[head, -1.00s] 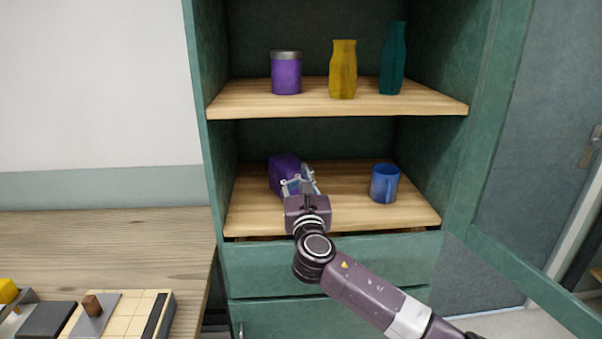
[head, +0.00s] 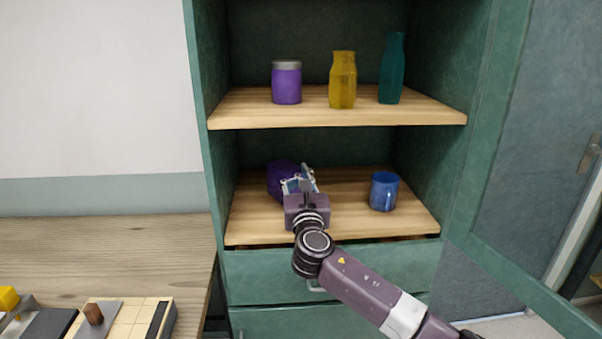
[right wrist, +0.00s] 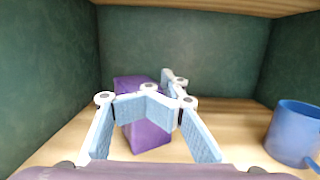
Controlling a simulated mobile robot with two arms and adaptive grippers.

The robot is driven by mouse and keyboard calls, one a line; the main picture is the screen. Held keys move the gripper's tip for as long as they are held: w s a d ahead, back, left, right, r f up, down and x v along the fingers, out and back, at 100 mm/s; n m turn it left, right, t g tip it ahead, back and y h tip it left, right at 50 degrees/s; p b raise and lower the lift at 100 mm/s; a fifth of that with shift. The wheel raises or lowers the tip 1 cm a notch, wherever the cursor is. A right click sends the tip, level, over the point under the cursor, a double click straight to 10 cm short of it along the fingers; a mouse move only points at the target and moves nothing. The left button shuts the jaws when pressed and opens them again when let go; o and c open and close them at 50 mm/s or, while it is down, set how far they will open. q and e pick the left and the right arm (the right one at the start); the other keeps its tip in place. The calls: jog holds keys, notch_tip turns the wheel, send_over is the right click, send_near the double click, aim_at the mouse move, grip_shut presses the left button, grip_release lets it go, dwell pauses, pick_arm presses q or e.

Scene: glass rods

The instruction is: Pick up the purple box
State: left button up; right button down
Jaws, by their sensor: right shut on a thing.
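The purple box (head: 280,180) stands on the lower wooden shelf of the green cabinet, at its left side. My right gripper (head: 299,183) reaches in from the front and partly hides the box in the head view. In the right wrist view the purple box (right wrist: 146,132) shows behind and between the light blue fingers of my right gripper (right wrist: 160,98). The gripper is shut on the box; the exact contact is partly hidden. The box appears to be at shelf level. My left gripper is not in view.
A blue mug (head: 384,191) stands to the right on the same shelf (head: 350,222). The upper shelf (head: 330,119) holds a purple jar (head: 287,84), a yellow vase (head: 343,82) and a teal vase (head: 392,70). The cabinet door (head: 545,130) is open at right.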

jog(key=shift+f, duration=0.15)
jog(key=shift+s, duration=0.2)
jog(key=s+f, duration=0.1)
jog(key=s, duration=1)
jog(key=shift+s+f, duration=0.25)
jog(key=shift+f, duration=0.1)
jog(key=c, duration=2.7)
grip_release()
